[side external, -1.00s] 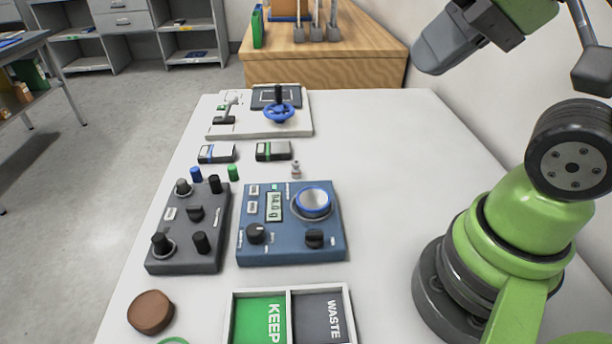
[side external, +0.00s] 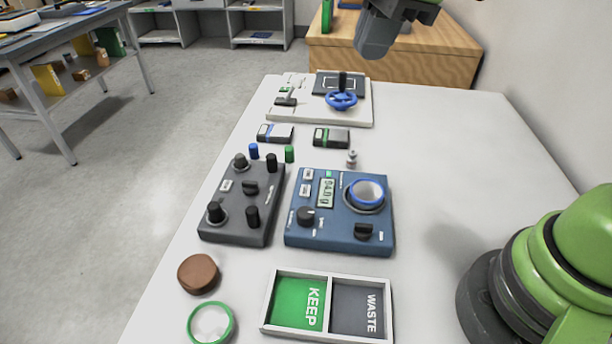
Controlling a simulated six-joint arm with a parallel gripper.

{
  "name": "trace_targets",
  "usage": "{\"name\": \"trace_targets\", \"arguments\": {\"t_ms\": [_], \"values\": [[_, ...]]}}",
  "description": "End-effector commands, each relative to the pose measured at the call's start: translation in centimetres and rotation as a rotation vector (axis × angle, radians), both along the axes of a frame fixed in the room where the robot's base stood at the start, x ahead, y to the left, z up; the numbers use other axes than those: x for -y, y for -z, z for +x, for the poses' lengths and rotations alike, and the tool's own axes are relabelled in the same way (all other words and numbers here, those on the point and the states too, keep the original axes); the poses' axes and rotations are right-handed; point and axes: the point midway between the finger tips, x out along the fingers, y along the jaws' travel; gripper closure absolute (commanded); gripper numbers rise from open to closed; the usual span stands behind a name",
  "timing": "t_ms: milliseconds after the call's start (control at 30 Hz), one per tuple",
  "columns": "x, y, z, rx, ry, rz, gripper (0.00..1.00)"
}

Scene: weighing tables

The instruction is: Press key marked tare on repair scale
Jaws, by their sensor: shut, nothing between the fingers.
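The blue scale (side external: 338,236) lies on the white table. Its pan (side external: 364,202) carries a blue-rimmed ring (side external: 367,192). The lit display (side external: 326,193) shows a reading in grams, too small to read surely. Two small pale keys (side external: 307,175) sit left of the display, one above the other. A dark knob (side external: 306,216) and a dark switch (side external: 364,231) sit nearer the front. Key labels are too small to read, so I cannot tell which is tare. My gripper (side external: 374,42) is shut and empty, high at the top of the view, well apart from the scale.
A dark grey knob box (side external: 238,221) stands close left of the scale. Behind are two small boxes (side external: 331,138), a small metal weight (side external: 351,159) and a board with a blue handwheel (side external: 342,99). A KEEP/WASTE tray (side external: 328,271) lies in front.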

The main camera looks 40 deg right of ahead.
Motion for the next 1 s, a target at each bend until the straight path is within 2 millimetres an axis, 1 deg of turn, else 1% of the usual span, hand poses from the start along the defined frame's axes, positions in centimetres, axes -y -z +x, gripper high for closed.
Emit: {"name": "trace_targets", "arguments": {"t_ms": [33,200,300,433,500,633,1000], "values": [[-0.6,1.2,1.2,-0.022,-0.118,-0.037,1.0],[-2.3,5.0,4.3,-0.075,-0.532,-0.141,1.0],[-3.1,7.2,5.5,-0.103,-0.738,-0.183,1.0],[-3.9,9.4,6.5,-0.129,-0.937,-0.213,1.0],[-4.2,10.2,6.7,-0.138,-1.006,-0.222,1.0],[-4.4,10.9,7.0,-0.145,-1.072,-0.23,1.0],[-4.4,11.1,7.0,-0.145,-1.08,-0.231,1.0]]}}
